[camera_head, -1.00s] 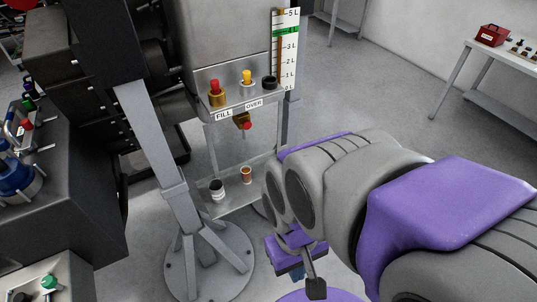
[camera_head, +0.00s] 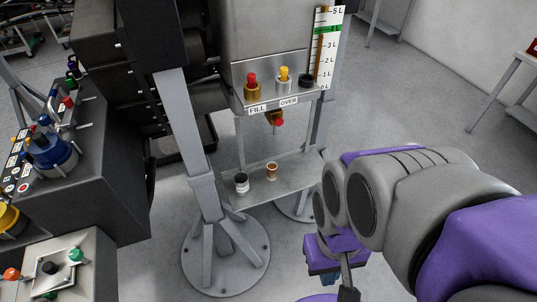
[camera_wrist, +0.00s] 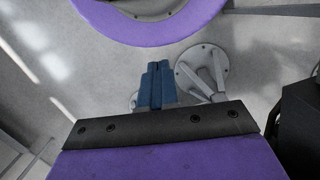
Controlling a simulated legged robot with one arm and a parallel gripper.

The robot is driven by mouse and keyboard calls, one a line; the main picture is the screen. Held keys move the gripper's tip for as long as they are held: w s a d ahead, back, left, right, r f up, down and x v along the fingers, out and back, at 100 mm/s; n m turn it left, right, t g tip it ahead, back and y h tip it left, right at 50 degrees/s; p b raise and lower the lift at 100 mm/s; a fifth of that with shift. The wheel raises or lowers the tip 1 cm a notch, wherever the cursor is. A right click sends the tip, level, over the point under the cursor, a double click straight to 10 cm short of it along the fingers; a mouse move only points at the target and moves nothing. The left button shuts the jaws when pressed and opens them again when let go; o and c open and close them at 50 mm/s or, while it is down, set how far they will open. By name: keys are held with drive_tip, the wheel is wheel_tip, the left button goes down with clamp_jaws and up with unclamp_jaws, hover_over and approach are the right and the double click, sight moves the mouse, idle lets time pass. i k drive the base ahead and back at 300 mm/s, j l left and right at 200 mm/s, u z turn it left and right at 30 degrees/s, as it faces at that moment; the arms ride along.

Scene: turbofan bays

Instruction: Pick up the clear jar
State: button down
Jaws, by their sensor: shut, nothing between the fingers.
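A small jar with a black lid and a pale body (camera_head: 241,183) stands upright on the lower shelf (camera_head: 290,184) of the metal stand in the head view. It looks like the clear jar, but it is too small to tell whether its body is clear. An amber jar with a pale top (camera_head: 271,171) stands to its right. My gripper shows in the wrist view with its blue fingers (camera_wrist: 156,84) together and empty, over the floor. In the head view my arm is at the right, apart from the shelf and both jars. No jar shows in the wrist view.
A red-knobbed valve (camera_head: 275,119) hangs above the jars. A grey post (camera_head: 187,125) stands left of the shelf.

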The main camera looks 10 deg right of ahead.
sight(272, 166)
drive_tip(key=i+l, duration=0.15)
drive_tip(key=l, duration=0.25)
drive_tip(key=i+l, duration=0.15)
drive_tip(key=l, duration=0.25)
drive_tip(key=i+l, duration=0.15)
drive_tip(key=l, duration=0.25)
drive_tip(key=i+l, duration=0.15)
drive_tip(key=l, duration=0.2)
drive_tip(key=u, duration=0.4)
drive_tip(key=l+u, duration=0.15)
drive_tip(key=u, duration=0.65)
drive_tip(key=l+u, duration=0.15)
drive_tip(key=u, duration=0.25)
